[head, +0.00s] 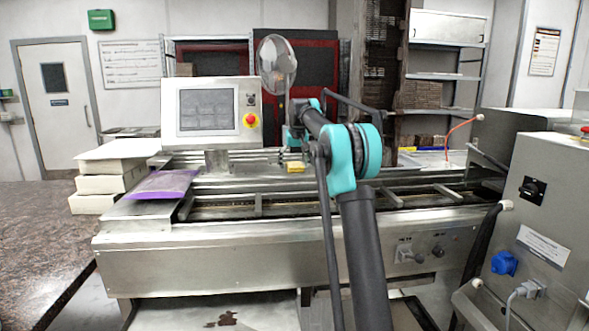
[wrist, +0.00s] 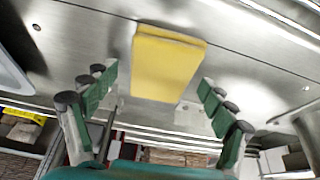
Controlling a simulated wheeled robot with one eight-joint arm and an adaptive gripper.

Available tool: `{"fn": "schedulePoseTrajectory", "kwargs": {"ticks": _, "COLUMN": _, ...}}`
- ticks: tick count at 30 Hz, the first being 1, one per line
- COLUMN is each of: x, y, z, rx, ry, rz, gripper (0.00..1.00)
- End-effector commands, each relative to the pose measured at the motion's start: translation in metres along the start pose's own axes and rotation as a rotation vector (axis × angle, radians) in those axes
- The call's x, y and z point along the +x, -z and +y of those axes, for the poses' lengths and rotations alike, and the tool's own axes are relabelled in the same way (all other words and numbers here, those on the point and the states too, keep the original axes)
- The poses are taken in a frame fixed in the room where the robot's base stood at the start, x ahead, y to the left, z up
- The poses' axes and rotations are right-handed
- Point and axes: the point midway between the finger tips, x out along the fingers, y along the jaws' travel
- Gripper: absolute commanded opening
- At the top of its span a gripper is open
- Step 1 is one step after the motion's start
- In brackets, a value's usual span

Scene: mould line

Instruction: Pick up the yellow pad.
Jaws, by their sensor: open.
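The yellow pad (wrist: 167,62) is a flat, block-like rectangle on a bare metal surface in the wrist view, near the upper middle. In the head view the yellow pad (head: 295,167) is small, on the far part of the steel machine beside my arm. My gripper (wrist: 158,98) is open, with its two green-padded fingers spread to the left and right of the pad's near end. The fingers appear apart from the pad, and nothing is between them. In the head view my arm's links hide most of the gripper.
The steel machine (head: 200,262) has rails and crossbars along its top. A control screen (head: 208,110) stands behind it, left of my arm. A purple packet (head: 163,184) and stacked pale boxes (head: 98,184) are at the left end. A grey cabinet (head: 535,215) stands close on the right.

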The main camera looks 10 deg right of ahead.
Motion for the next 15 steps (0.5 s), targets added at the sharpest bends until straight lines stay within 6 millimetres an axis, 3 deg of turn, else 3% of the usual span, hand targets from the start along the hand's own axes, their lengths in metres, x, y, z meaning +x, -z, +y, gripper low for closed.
{"fn": "schedulePoseTrajectory", "kwargs": {"ticks": 11, "x": 0.0017, "y": -0.0008, "z": 0.0000, "rx": 0.000, "ry": 0.000, "rz": 0.000, "gripper": 0.83}}
{"fn": "schedulePoseTrajectory", "kwargs": {"ticks": 15, "x": 0.0016, "y": -0.0008, "z": 0.0000, "rx": 0.000, "ry": 0.000, "rz": 0.000, "gripper": 0.68}}
